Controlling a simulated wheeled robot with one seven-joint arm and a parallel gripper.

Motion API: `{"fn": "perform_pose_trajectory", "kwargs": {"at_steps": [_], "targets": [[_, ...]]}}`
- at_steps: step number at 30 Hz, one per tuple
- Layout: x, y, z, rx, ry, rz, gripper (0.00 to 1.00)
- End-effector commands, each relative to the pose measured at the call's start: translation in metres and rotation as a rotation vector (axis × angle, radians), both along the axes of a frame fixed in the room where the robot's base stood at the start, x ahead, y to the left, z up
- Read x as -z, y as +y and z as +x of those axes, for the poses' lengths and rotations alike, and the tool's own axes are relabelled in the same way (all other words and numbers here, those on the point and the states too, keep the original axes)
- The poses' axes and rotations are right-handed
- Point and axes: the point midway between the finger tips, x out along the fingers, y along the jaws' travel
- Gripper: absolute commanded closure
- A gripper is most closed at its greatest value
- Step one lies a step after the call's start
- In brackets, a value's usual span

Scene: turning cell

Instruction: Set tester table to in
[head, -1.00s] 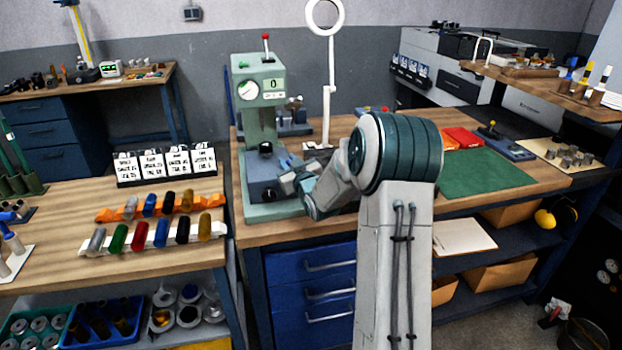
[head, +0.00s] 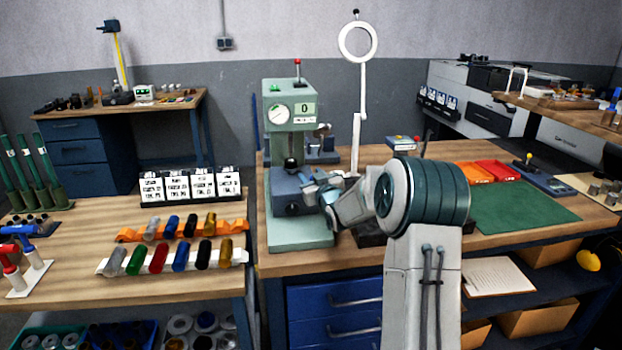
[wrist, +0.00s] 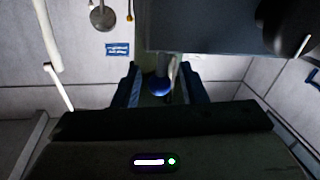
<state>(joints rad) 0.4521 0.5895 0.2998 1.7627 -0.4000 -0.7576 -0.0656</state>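The tester (head: 291,115) is a pale green press-like machine with a round dial, a display reading 0 and a red-topped lever. Its table (head: 290,190) is a blue-grey block low on the green base, under a dark rounded part. My gripper (head: 322,194) is at the right side of this table. In the wrist view, the two blue fingers (wrist: 160,80) stand apart on either side of a round blue knob (wrist: 158,87) on a pale stem. Narrow gaps seem to show beside the knob. The gripper's contact with the tester is hidden in the head view.
A ring magnifier on a white stand (head: 358,80) rises behind my arm. White label cards (head: 190,185) and racks of coloured cylinders (head: 175,258) stand on the left bench.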

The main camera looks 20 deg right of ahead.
Motion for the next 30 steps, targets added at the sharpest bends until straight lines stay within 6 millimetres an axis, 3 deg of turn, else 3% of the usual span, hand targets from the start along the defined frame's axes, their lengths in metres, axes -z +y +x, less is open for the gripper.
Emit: {"fn": "perform_pose_trajectory", "kwargs": {"at_steps": [8,24,30], "targets": [[0.002,-0.002,-0.012,0.001,0.002,-0.001,0.62],[0.001,-0.006,-0.112,-0.002,-0.001,-0.002,0.62],[0.001,-0.008,-0.132,-0.003,0.0,-0.001,0.62]]}}
